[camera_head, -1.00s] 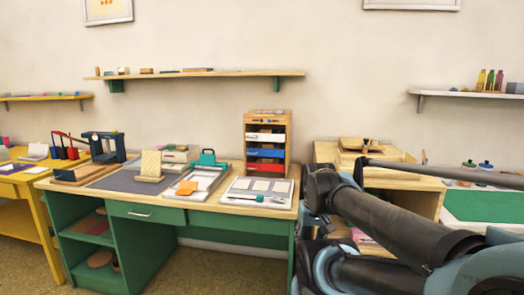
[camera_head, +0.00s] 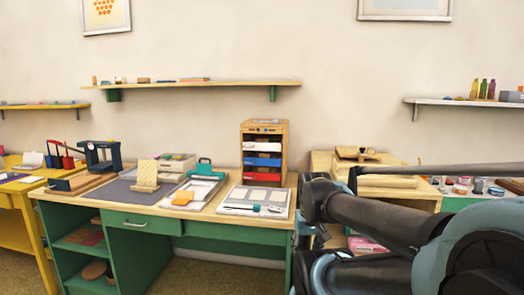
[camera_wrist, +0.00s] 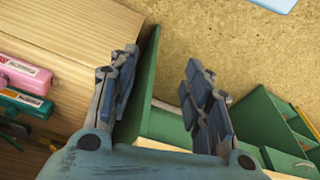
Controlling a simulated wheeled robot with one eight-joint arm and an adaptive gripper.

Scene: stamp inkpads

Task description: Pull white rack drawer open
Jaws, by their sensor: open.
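A small wooden rack (camera_head: 264,128) stands on the back right of the green desk in the head view. Its drawer fronts are stacked: a white drawer (camera_head: 262,146) above a blue drawer (camera_head: 262,162) and a red drawer (camera_head: 262,177). The white drawer front looks level with the others; how far it is in is too small to tell. My gripper (camera_wrist: 160,95) is open and empty in the wrist view, pointing down past wooden and green furniture. The rack does not show in the wrist view. In the head view my arm is at the right, apart from the rack.
Pink and teal items (camera_wrist: 25,98) lie left in the wrist view.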

